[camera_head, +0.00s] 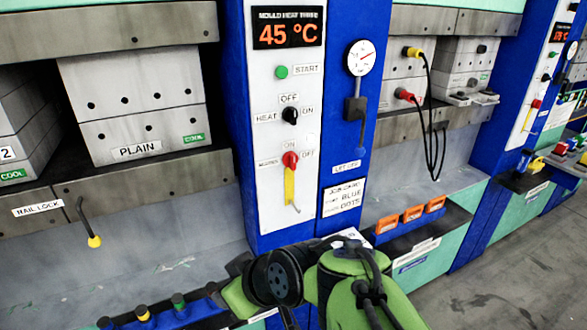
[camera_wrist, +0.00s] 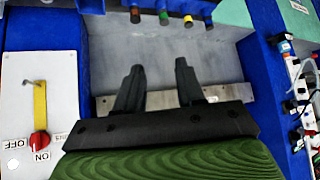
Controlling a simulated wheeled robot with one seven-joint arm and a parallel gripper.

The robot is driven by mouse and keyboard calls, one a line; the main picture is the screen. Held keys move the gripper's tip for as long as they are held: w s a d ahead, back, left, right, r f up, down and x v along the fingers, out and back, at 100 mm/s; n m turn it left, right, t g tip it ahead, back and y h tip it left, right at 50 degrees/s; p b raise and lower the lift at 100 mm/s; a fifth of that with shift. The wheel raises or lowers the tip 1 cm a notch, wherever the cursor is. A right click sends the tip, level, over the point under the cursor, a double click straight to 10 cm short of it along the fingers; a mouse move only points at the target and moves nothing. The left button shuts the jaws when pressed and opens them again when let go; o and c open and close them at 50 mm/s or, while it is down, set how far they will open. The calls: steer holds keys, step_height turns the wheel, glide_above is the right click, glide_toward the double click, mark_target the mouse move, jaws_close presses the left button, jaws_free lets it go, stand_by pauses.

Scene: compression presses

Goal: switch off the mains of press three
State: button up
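The panel of press three (camera_head: 310,120), with a heat display reading 45 °C, is in the middle of the head view. Its mains switch, a red knob (camera_head: 290,160), has ON above it and OFF to its right. The knob seems upright, towards ON. A yellow strip (camera_head: 290,187) with a thin metal hook at its end hangs below it. In the wrist view the panel is upside down at the left, with the red knob (camera_wrist: 39,140) visible. My gripper (camera_wrist: 158,75) is open and empty, apart from the knob. The head view does not clearly show its fingers.
A black heat switch (camera_head: 290,116) and green start button (camera_head: 281,72) sit above the mains knob. A gauge (camera_head: 361,58) with a lever (camera_head: 356,108) is to the right. The trough below holds orange-topped items (camera_head: 413,214). Coloured pegs (camera_wrist: 163,18) line the other trough.

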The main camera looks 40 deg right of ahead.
steer(key=w+d+r+m+t+b, duration=0.1)
steer(key=w+d+t, duration=0.3)
steer(key=d, duration=0.5)
steer(key=m+t+h+b, duration=0.1)
steer(key=m+t+h, duration=0.35)
steer(key=h, duration=0.25)
glide_toward(295, 160)
steer(key=shift+t, duration=0.25)
steer(key=p+x, duration=0.5)
steer(key=x, duration=0.3)
steer(key=shift+w+f, duration=0.2)
steer(key=shift+w, duration=0.05)
jaws_close()
